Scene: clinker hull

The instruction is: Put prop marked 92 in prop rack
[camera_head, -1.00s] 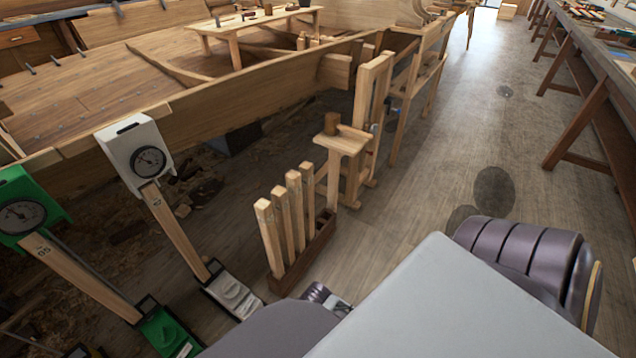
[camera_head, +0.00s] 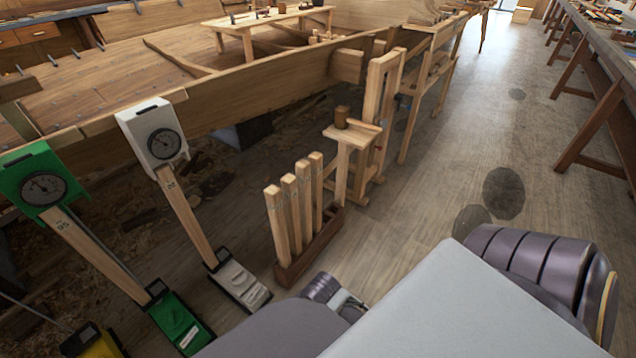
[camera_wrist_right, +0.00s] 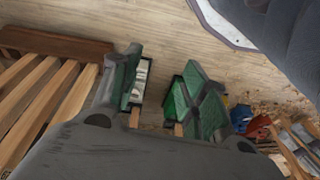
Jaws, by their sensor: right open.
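The prop rack (camera_head: 312,254) is a low brown wooden tray on the floor with several plain wooden props (camera_head: 290,215) standing in it. To its left, a wooden prop (camera_head: 187,220) with a white dial head (camera_head: 157,136) and white foot (camera_head: 240,285) leans against the hull. Further left is a similar green-headed prop (camera_head: 95,250). Both carry small numbers that I cannot read surely. In the right wrist view, my right gripper (camera_wrist_right: 162,95) is open and empty, with the rack (camera_wrist_right: 60,45) to its left and the white foot (camera_wrist_right: 142,78) beyond its fingers. My left gripper is not in view.
The hull planking (camera_head: 250,98) runs along the left. A small wooden stand (camera_head: 352,138) with a mallet is behind the rack. A yellow foot (camera_head: 98,343) is at the lower left. A long bench (camera_head: 590,100) lines the right, with clear floor between.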

